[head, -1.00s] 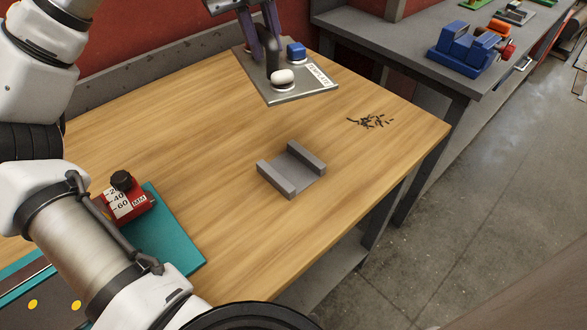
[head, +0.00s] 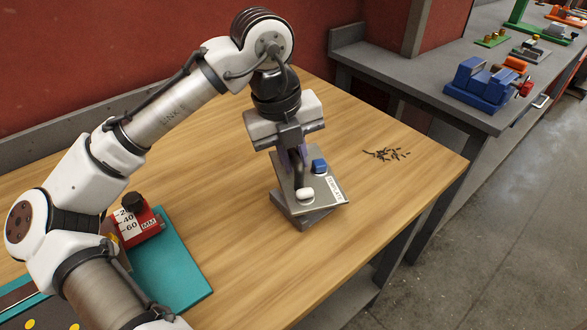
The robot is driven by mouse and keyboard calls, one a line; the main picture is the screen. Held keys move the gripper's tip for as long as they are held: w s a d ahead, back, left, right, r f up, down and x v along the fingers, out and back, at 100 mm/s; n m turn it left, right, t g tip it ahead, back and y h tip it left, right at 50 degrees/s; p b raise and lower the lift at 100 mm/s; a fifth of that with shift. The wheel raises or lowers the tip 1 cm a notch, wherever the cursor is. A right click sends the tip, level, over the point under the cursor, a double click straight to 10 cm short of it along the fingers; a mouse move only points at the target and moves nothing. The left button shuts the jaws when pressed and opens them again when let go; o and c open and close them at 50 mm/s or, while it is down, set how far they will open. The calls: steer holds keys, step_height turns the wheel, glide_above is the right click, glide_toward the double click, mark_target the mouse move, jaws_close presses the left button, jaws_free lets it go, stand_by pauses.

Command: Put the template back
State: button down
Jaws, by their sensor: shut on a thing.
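The template (head: 323,198) is a grey metal plate with a white knob, a blue block, a dark upright handle and a white label. My gripper (head: 297,160) points down and is shut on the template's handle. The grey cradle (head: 300,222), a base with two raised side rails, is on the wooden table. The template is over the cradle and hides most of it. I cannot tell whether the plate touches the rails. The fingertips are partly hidden by the wrist and the handle.
A red block with number marks (head: 138,228) sits on a teal mat (head: 180,275) at the left. Dark scraps (head: 387,154) lie toward the table's right corner. A blue vise (head: 487,82) stands on the grey bench behind. The wood around the cradle is clear.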

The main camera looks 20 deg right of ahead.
steer(key=shift+f, duration=1.65)
steer(key=shift+f, duration=0.25)
steer(key=shift+f, duration=0.35)
steer(key=c, duration=1.4)
jaws_free()
steer(key=r, duration=0.4)
steer(key=a+r, duration=0.1)
steer(key=r, duration=0.3)
steer(key=a+r, duration=0.1)
steer(key=r, duration=0.4)
steer(key=shift+a, duration=0.25)
steer(key=shift+w, duration=0.1)
